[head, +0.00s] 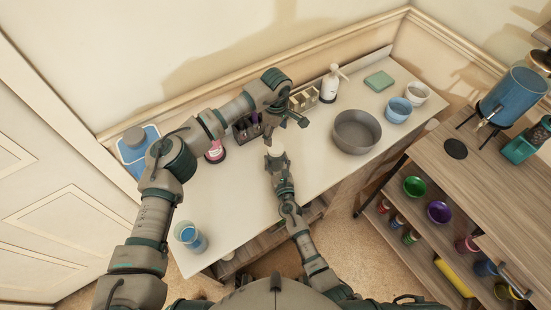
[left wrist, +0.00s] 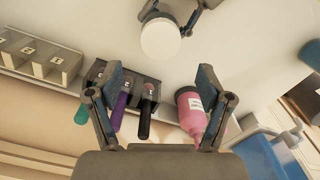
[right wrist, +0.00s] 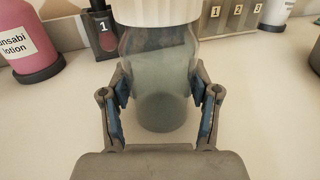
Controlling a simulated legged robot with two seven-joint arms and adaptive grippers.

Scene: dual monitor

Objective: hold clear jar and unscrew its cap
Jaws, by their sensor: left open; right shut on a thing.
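The clear jar (right wrist: 160,112) with its wide white cap (right wrist: 157,10) stands upright between the fingers of my right gripper (right wrist: 160,88), which is shut on its body. I cannot tell whether its base touches the table. In the head view the white cap (head: 277,148) shows on top, with my right gripper (head: 278,162) just below it. My left gripper (head: 287,126) is open and empty, above and beyond the jar. In the left wrist view the cap (left wrist: 160,39) lies ahead of the open fingers (left wrist: 162,75), not between them.
A pink lotion bottle (head: 215,152) and a dark rack (head: 247,130) of tubes stand left of the jar. Numbered boxes (head: 304,99), a white pump bottle (head: 330,86) and a grey bowl (head: 357,132) are to the right. The table's front (head: 240,225) is mostly clear.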

